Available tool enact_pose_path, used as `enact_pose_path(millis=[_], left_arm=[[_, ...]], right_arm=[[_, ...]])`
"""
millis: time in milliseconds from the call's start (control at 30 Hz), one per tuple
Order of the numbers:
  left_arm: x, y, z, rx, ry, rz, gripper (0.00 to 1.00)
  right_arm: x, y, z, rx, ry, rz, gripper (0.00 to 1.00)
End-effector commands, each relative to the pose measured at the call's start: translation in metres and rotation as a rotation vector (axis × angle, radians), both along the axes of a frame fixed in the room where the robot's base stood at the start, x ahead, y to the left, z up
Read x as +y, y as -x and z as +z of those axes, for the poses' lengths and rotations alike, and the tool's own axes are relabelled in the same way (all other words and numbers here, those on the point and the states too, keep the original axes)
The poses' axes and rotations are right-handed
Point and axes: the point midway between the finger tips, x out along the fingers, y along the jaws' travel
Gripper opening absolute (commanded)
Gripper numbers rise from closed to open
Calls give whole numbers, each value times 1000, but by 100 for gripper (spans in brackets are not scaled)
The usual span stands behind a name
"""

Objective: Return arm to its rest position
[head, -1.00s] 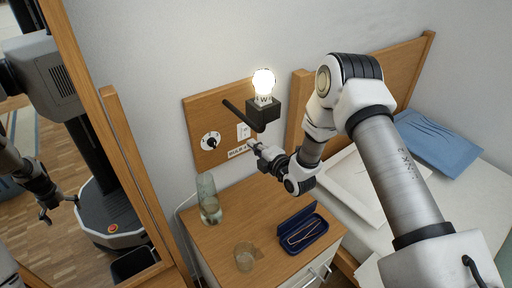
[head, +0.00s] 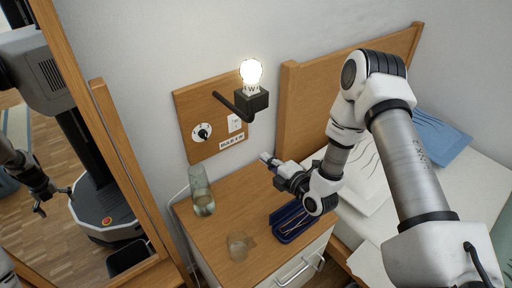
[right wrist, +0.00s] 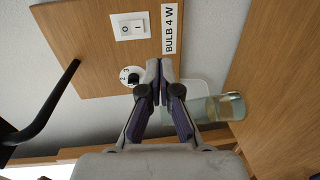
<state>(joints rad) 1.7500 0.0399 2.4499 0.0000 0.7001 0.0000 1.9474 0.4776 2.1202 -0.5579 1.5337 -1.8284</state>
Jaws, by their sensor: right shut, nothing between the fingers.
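My right arm reaches in from the lower right in the head view. My right gripper (head: 268,160) is shut and empty, in front of the wall above the back of the nightstand (head: 215,240). My left gripper is not directly in view; a dark gripper shows only as a reflection in the mirror (head: 70,130) at the left.
The wooden wall panel (head: 210,150) carries a dial (head: 202,132), a switch (head: 234,123) and a lit bulb (head: 251,72) on a black arm. A glass vase (head: 202,192), a tumbler (head: 238,246) and an open blue case (head: 291,222) are on the nightstand. A bed stands right.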

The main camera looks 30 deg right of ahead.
Motion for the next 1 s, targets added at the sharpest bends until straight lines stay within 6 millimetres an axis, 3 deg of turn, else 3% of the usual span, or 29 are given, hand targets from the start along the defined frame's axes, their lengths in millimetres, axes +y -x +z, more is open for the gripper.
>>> enact_pose_path(millis=[233,367,467,567,700,800,900,1000], left_arm=[[0,0,8,1,0,0,100],[0,0,39,0,0,0,100],[0,0,59,0,0,0,100],[0,0,72,0,0,0,100],[0,0,79,0,0,0,100],[0,0,76,0,0,0,100],[0,0,75,1,0,0,100],[0,0,75,0,0,0,100]], right_arm=[[3,2,2,12,3,7,0],[48,23,-2,115,31,97,0],[82,69,-37,384,-36,107,0],[98,136,-76,746,-247,-41,0],[94,233,-107,1139,-568,-495,0],[83,285,-115,1255,-788,-914,0],[75,312,-115,1254,-958,-1237,0],[75,319,-115,1227,-1053,-1382,0]])
